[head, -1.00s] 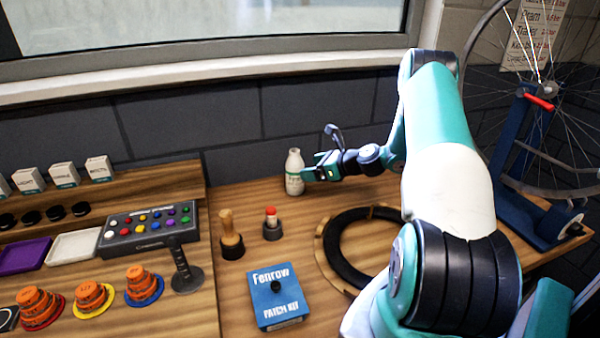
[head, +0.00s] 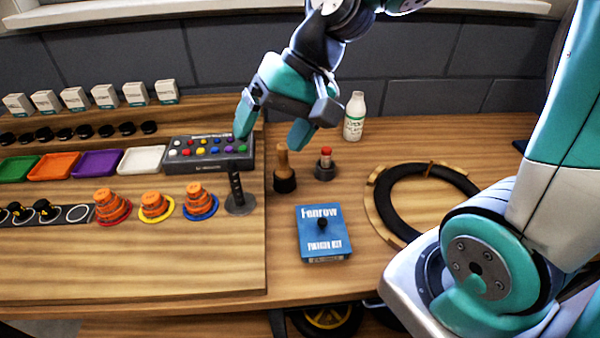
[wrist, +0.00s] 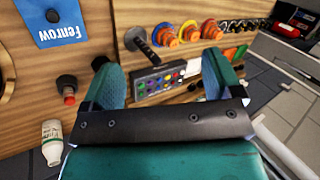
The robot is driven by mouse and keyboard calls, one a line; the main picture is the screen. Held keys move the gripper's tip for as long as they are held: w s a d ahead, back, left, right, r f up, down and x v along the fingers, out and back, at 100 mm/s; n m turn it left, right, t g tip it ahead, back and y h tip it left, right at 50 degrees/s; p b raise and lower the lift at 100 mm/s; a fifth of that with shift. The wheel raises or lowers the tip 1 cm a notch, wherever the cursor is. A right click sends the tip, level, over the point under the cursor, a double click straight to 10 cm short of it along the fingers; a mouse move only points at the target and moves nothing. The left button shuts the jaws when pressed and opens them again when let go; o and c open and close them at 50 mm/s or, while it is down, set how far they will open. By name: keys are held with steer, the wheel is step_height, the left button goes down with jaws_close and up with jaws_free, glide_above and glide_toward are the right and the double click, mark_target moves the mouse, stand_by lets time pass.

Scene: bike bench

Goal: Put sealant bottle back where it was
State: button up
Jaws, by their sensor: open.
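The sealant bottle (head: 354,116), white with a white cap and green print, stands upright at the back of the bench near the wall in the head view. It also shows at the lower left of the wrist view (wrist: 52,143). My gripper (head: 270,138) is open and empty, raised above the bench to the left of the bottle. Its two teal fingers are spread wide. In the wrist view the gripper (wrist: 160,82) points toward the button box, with nothing between the fingers.
The button box (head: 209,152) lies beyond my fingers. A wooden-handled tool (head: 283,168), a red-capped item (head: 325,164) and a blue patch kit (head: 322,233) stand near. A black tyre ring (head: 390,200) lies right. Bare wood is free around the bottle.

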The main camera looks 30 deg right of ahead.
steer(key=s+a+r+n+g+h, duration=0.1)
steer(key=s+a+n, duration=0.1)
steer(key=s+n, duration=0.6)
steer(key=s, duration=0.3)
steer(key=shift+s+a+r+n+h, duration=0.15)
steer(key=shift+s+a+n+h, duration=0.15)
steer(key=shift+s+a+h, duration=0.1)
steer(key=shift+w, duration=0.1)
